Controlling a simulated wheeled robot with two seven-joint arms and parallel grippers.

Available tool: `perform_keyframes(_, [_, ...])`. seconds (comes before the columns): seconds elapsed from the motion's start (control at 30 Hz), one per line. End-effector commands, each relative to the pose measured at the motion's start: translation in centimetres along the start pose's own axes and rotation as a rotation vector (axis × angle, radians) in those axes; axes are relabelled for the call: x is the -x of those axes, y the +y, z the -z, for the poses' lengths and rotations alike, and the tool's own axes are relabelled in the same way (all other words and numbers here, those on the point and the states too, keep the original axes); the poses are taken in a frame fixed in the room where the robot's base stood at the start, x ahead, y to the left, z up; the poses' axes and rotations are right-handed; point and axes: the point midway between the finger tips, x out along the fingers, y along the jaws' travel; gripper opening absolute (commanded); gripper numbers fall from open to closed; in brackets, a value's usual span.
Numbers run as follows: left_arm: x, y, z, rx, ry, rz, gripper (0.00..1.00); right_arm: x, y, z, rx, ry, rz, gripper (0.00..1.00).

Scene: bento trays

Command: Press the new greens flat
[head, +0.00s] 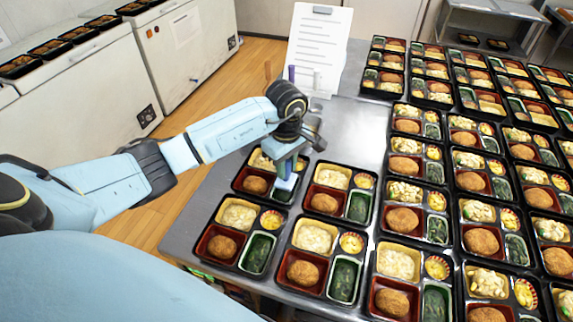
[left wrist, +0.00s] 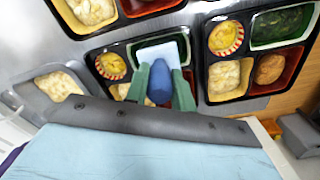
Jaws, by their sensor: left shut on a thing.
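My left gripper (head: 288,170) points down over the bento tray (head: 238,186) at the far left of the table's rows. It is shut on a blue-handled press (left wrist: 159,88) with a pale flat block (head: 285,184) at its lower end. In the left wrist view, the block (left wrist: 158,52) is over or in the tray's green-walled compartment (left wrist: 174,39). The block hides most of that compartment, so I cannot tell its greens or whether the block touches them. The same tray holds a brown patty (head: 256,185) in a red compartment. My right gripper is not in view.
Filled bento trays stand close by, one just right (head: 324,203) and one in front (head: 239,216). Many more cover the table's right side. A clipboard sheet (head: 318,45) stands at the back. Bare metal table (head: 350,130) lies behind the near trays.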

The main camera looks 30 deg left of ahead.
Motion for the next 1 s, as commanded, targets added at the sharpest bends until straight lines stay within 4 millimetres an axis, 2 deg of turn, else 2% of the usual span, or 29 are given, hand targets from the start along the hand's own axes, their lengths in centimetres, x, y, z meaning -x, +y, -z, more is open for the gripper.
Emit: perform_keyframes(1.0, [-2.1, 0.0, 0.0, 0.001, 0.0, 0.0, 0.0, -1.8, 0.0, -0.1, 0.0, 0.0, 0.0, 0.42])
